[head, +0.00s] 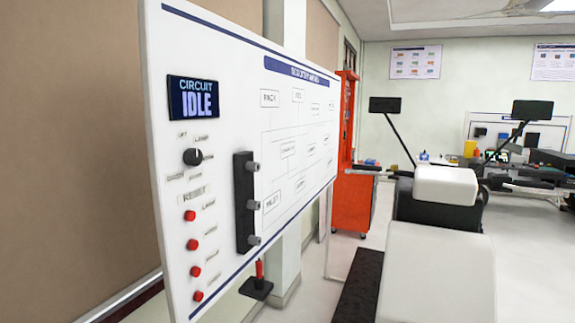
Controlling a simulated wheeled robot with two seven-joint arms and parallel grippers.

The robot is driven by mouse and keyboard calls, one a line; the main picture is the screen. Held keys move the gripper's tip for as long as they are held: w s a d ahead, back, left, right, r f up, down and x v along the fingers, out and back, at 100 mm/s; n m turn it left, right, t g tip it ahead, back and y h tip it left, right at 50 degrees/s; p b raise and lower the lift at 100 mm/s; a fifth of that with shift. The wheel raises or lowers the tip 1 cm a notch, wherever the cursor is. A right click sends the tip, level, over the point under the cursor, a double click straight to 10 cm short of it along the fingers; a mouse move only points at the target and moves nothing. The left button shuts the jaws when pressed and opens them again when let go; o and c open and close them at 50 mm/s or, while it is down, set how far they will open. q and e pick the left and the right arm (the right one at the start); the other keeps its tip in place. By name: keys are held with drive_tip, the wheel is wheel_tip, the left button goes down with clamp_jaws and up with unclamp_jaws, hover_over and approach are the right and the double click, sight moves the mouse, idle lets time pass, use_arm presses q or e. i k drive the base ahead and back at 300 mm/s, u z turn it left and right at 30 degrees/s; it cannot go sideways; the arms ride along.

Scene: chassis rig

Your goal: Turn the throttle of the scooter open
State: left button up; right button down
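What looks like the scooter stands at the right of the head view, seen from behind. It has a white front cowl (447,185), a black body below it and two black mirrors on thin stalks, the left mirror (384,104) and the right mirror (532,110). A dark bar that looks like the right handlebar grip (522,187) reaches out to the right of the cowl. It is small and partly merges with the cluttered bench behind, so I cannot tell how the throttle is turned. Neither of my grippers is in view.
A white circuit board panel (235,130) stands close at the left, with a display (192,98) reading "CIRCUIT IDLE", a black knob (193,157) and several red buttons. A red cabinet (352,205) stands behind it.

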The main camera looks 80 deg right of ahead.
sight(379, 169)
drive_tip(key=i, duration=0.5)
drive_tip(key=z, duration=4)
drive_tip(key=i, duration=0.45)
drive_tip(key=z, duration=0.1)
